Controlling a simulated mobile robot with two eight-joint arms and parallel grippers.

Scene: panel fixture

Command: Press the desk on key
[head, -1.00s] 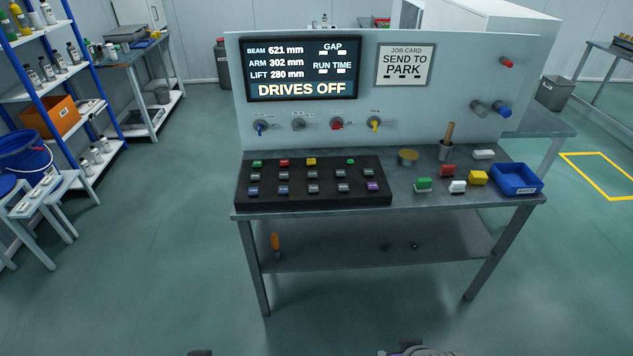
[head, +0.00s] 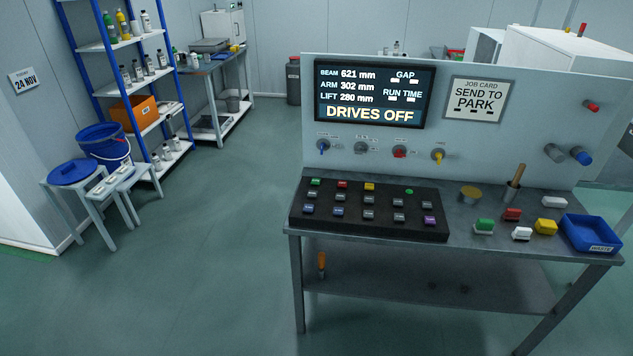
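The black key desk (head: 375,232) lies on the left part of the grey bench, with rows of small keys. Its back row has a green key (head: 315,182), a red key (head: 342,185), a yellow key (head: 369,187) and a small round green button or lamp (head: 408,191). The key labels are too small to read, so I cannot tell which is the desk on key. The screen (head: 374,93) above reads "DRIVES OFF", beam 621 mm, arm 302 mm, lift 280 mm. Neither gripper is in view.
The bench (head: 345,249) also carries loose coloured key blocks (head: 513,214), a brush-like tool in a cup (head: 515,183) and a blue waste tray (head: 590,233). A job card (head: 479,99) reads "SEND TO PARK". Floor is clear in front and left; stools (head: 73,190) stand farther left.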

